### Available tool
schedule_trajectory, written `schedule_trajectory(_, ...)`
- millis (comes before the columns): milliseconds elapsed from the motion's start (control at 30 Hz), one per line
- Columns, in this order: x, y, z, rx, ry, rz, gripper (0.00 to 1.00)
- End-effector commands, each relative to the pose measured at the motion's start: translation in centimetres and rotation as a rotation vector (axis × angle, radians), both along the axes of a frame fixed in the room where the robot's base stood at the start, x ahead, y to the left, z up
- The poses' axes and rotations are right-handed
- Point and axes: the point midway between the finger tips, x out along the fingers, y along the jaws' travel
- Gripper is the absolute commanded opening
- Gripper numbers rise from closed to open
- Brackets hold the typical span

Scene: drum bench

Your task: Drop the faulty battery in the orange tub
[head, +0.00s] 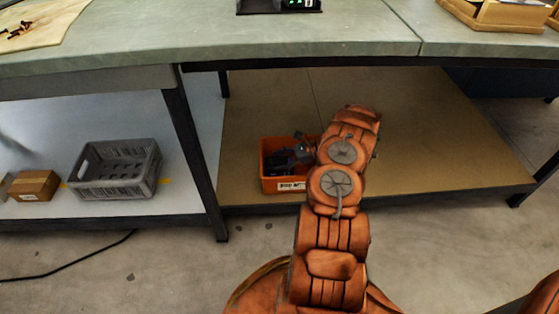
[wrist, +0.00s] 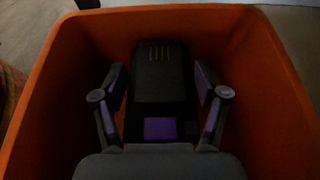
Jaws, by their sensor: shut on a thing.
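The orange tub (head: 268,178) stands on the lower shelf under the bench, with a white label on its front. My gripper (head: 298,150) reaches into it, partly hidden by my arm in the head view. In the wrist view my gripper (wrist: 160,95) is shut on a black battery (wrist: 160,70) with slots on top and a purple patch, one finger on each side. The walls of the orange tub (wrist: 265,60) surround the battery on the sides and far end. The wrist view is dark, and I cannot tell whether the battery touches the tub's floor.
A grey crate (head: 115,168) and a cardboard box (head: 33,186) sit on the left lower shelf. A dark table leg (head: 195,165) stands left of the tub. The bench top (head: 300,42) overhangs the shelf. The shelf (head: 440,150) right of my arm is clear.

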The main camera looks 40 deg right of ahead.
Motion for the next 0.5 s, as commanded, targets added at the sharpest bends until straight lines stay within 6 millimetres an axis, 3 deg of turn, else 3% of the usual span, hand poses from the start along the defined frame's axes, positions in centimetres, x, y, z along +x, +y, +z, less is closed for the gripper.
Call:
schedule_trajectory(267, -0.01, -0.06, -0.41, -0.001, -0.001, -0.001, 0.17)
schedule_trajectory(300, -0.02, -0.04, -0.45, 0.0, 0.0, -0.001, 0.73)
schedule_trajectory(500, -0.03, -0.01, -0.48, 0.0, 0.0, 0.0, 0.94)
